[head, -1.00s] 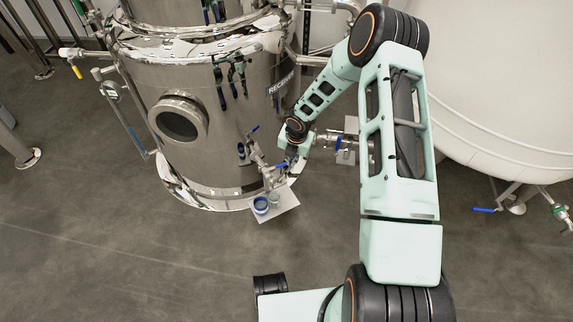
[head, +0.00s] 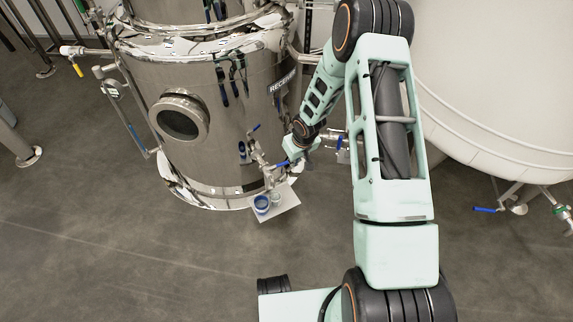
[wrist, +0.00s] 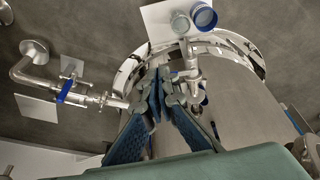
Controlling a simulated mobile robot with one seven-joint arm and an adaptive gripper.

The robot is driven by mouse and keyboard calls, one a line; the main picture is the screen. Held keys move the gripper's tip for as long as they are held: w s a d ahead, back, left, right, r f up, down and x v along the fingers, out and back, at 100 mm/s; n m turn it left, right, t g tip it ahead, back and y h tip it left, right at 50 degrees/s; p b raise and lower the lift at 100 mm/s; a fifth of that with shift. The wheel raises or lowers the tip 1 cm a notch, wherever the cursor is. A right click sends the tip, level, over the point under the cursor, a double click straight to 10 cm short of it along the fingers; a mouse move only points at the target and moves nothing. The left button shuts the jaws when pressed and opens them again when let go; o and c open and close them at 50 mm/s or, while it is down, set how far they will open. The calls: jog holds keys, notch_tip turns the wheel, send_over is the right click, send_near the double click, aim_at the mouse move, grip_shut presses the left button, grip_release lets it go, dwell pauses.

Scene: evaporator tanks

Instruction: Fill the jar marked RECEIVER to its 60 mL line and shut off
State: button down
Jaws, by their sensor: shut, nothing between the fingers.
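The steel tank (head: 225,130) carries a partly covered label (head: 283,84) starting "RECE". A valve with a blue lever (head: 281,165) sticks out low on its side. Below it a small clear jar (head: 276,198) stands on a pale plate (head: 287,208); the jar also shows in the wrist view (wrist: 181,22). Its level and marks are too small to read. My gripper (head: 292,153) is beside the valve, near the lever. In the wrist view my gripper (wrist: 160,86) is shut and empty, its tips close to the valve pipe (wrist: 191,62). Contact cannot be told.
A round blue-rimmed container (head: 261,204) stands beside the jar on the plate. Another pipe with a blue valve handle (wrist: 65,91) lies left in the wrist view. A large white tank (head: 490,90) stands at right, with a blue-handled valve (head: 485,210) below. The floor in front is clear.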

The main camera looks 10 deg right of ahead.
aim_at(279, 165)
jog(key=w+a+f+m+b, duration=0.1)
jog(key=w+f+b, duration=0.3)
jog(key=f, duration=0.6)
jog(key=shift+w+a+b, duration=0.3)
jog(key=shift+w+a, duration=0.2)
jog(key=shift+w, duration=0.85)
jog(key=shift+f, duration=0.1)
jog(key=shift+d, duration=0.1)
